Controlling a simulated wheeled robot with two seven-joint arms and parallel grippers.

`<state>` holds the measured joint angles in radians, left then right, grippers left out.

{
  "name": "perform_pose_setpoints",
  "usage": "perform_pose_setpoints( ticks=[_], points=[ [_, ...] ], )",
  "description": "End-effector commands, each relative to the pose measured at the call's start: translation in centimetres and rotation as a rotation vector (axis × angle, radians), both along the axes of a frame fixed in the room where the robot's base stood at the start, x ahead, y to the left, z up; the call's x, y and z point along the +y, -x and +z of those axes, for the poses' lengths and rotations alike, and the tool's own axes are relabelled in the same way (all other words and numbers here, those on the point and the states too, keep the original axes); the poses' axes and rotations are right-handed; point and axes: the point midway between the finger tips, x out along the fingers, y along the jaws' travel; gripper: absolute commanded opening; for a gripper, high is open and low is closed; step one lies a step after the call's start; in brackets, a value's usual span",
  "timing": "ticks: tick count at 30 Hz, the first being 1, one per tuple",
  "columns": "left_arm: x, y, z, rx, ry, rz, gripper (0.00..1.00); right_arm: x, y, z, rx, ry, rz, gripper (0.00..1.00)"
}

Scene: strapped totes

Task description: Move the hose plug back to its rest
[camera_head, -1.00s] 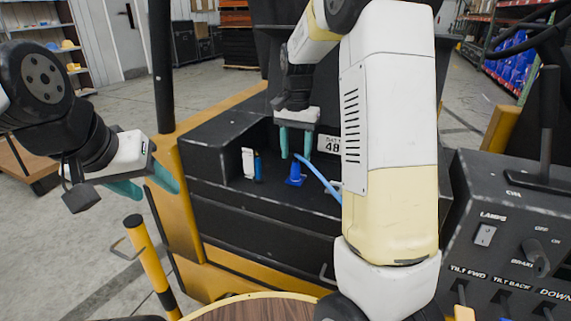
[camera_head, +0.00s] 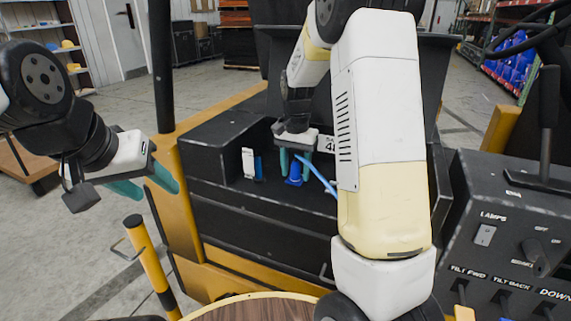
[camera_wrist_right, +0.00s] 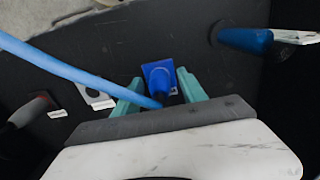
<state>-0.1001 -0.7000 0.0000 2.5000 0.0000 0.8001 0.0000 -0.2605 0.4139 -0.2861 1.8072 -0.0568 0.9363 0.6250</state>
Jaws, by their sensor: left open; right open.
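The hose plug (camera_head: 295,175) is a blue piece with a light-blue hose (camera_head: 325,181) running from it, in the recess of the black housing. In the right wrist view the plug (camera_wrist_right: 159,76) lies between my right gripper's teal fingers, and the hose (camera_wrist_right: 75,72) leads off left. My right gripper (camera_head: 291,167) is open around the plug; contact cannot be told. Which part is the rest is unclear. A blue cylinder (camera_head: 258,167) beside a white plate (camera_head: 248,162) stands to the left; it also shows in the wrist view (camera_wrist_right: 245,40). My left gripper (camera_head: 157,188) is open and empty, far left.
A white plate with a dark round opening (camera_wrist_right: 97,97) and a dark handle (camera_wrist_right: 31,110) lie left of the plug in the wrist view. Recess walls surround my right gripper. A yellow post (camera_head: 148,257) and a control panel (camera_head: 500,235) stand in front.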

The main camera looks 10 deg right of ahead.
Motion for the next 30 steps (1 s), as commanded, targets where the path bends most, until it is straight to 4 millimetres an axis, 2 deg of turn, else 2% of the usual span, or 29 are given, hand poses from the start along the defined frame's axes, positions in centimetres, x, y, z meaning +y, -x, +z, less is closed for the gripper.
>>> perform_pose_setpoints(
  ticks=[18,20,26,30],
  points=[
    [0.00,0.00,0.00,0.000,0.000,0.000,0.52,-0.03,-0.01,0.03,0.000,0.000,0.000,0.49],
    [0.00,0.00,0.00,0.000,0.000,0.000,0.52,-0.01,0.00,0.03,0.000,0.000,0.000,0.39],
    [0.00,0.00,0.00,0.000,0.000,0.000,0.52,-0.01,0.00,0.03,0.000,0.000,0.000,0.00],
    [0.00,0.00,0.00,0.000,0.000,0.000,0.52,-0.01,0.00,0.03,0.000,0.000,0.000,0.00]
  ],
)
